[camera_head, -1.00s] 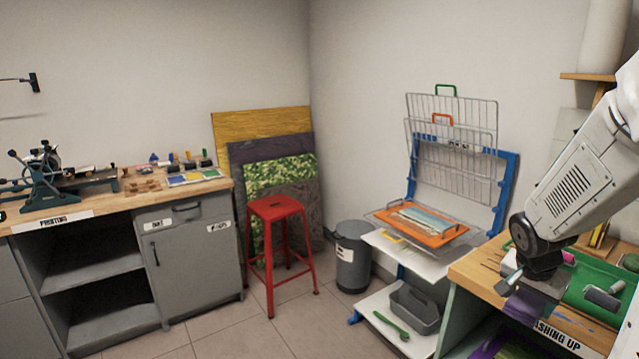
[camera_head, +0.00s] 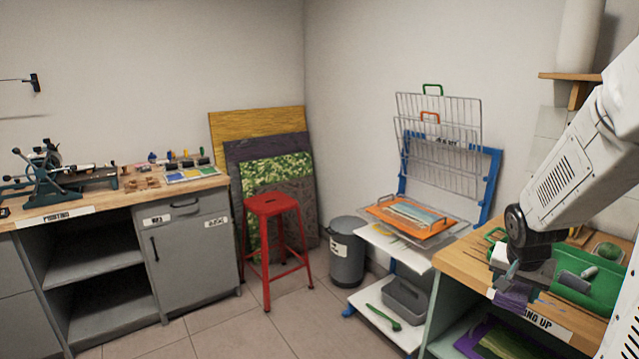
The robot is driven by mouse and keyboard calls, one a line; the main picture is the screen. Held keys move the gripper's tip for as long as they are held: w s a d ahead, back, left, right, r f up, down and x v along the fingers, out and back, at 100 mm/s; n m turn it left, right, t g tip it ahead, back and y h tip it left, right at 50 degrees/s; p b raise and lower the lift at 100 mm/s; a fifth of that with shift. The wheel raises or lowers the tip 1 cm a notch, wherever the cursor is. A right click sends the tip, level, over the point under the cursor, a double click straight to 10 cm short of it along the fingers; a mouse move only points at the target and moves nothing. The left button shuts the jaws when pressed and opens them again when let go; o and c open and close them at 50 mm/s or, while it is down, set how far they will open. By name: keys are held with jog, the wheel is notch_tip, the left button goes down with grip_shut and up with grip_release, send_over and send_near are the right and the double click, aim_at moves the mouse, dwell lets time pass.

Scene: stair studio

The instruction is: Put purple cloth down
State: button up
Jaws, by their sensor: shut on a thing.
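My gripper (camera_head: 510,288) is at the right, over the front left part of the wooden washing up counter (camera_head: 460,258). It is shut on the purple cloth (camera_head: 514,300), a small dark purple bunch that shows just below the jaws. My gripper hides part of the cloth, and I cannot tell whether the cloth touches the counter top.
A green tray (camera_head: 592,301) with rollers lies right of my gripper. A drying rack (camera_head: 490,190) with an orange framed print (camera_head: 412,217) stands behind. A red stool (camera_head: 272,206) and a grey bin (camera_head: 347,255) stand on the floor. The printing bench (camera_head: 110,200) is at left.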

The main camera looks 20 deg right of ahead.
jog(key=w+a+f+n+t+y, duration=0.1)
jog(key=w+a+f+n, duration=0.15)
jog(key=w, duration=0.25)
jog(key=w+a+f+n+y, duration=0.1)
jog(key=w+a+f+n, duration=0.15)
jog(key=w+a, duration=0.2)
jog(key=w+a+f+n, duration=0.2)
jog(key=a+f, duration=0.2)
jog(key=a, duration=0.3)
jog(key=w+a+f+n+y, duration=0.1)
jog(key=w+a+f+n, duration=0.1)
jog(key=a, duration=0.5)
jog(key=w+a+f+n, duration=0.2)
jog(key=w+a+f, duration=0.1)
jog(key=a+f, duration=0.4)
jog(key=shift+w+a+t+y, duration=0.2)
jog(key=shift+a+t+y, duration=0.2)
jog(key=shift+a, duration=0.05)
jog(key=shift+d, duration=0.1)
